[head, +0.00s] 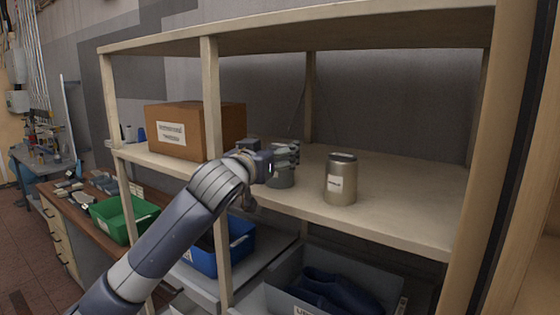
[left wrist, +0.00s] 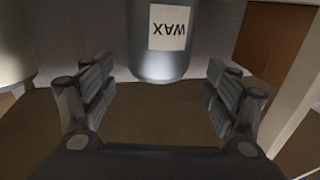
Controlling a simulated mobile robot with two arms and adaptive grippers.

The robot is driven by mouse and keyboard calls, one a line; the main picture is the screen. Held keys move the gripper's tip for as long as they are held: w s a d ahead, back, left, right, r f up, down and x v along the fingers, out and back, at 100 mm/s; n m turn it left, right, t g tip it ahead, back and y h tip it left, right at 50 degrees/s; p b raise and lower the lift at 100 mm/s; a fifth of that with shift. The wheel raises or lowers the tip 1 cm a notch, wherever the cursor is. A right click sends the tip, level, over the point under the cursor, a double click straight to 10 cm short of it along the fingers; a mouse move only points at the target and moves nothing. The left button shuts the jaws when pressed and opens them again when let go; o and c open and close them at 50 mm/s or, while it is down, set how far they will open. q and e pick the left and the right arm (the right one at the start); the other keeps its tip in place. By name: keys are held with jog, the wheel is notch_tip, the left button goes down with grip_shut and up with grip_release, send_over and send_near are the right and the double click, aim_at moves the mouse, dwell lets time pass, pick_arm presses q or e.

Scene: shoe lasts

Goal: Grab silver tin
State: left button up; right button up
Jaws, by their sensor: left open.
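A silver-grey tin (head: 281,180) stands on the upper shelf, partly hidden behind my left gripper (head: 272,158) in the head view. In the left wrist view this tin (left wrist: 160,65) shows a white label reading WAX, seen upside down. It lies straight ahead, between the lines of the two fingers and just beyond their tips. My left gripper is open and empty; its fingers also show in the left wrist view (left wrist: 160,85). A second, warmer beige-silver tin (head: 341,182) with a small label stands upright to the right. My right gripper is not in view.
A brown cardboard box (head: 200,130) stands on the shelf to the left. A wooden post (head: 212,100) rises close to my left arm. Green (head: 125,218) and blue (head: 240,246) bins are lower down. The shelf right of the beige tin is clear.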

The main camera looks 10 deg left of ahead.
aim_at(280, 145)
pick_arm(q)
jog(key=w+p, duration=0.2)
jog(key=w, duration=0.1)
jog(key=shift+d+r, duration=0.15)
jog(key=shift+d, duration=0.2)
jog(key=shift+w, duration=0.45)
jog(key=shift+f, duration=0.2)
jog(key=shift+c, duration=1.1)
jog(key=c, duration=0.9)
jog(key=shift+r, duration=0.15)
jog(key=c, duration=0.3)
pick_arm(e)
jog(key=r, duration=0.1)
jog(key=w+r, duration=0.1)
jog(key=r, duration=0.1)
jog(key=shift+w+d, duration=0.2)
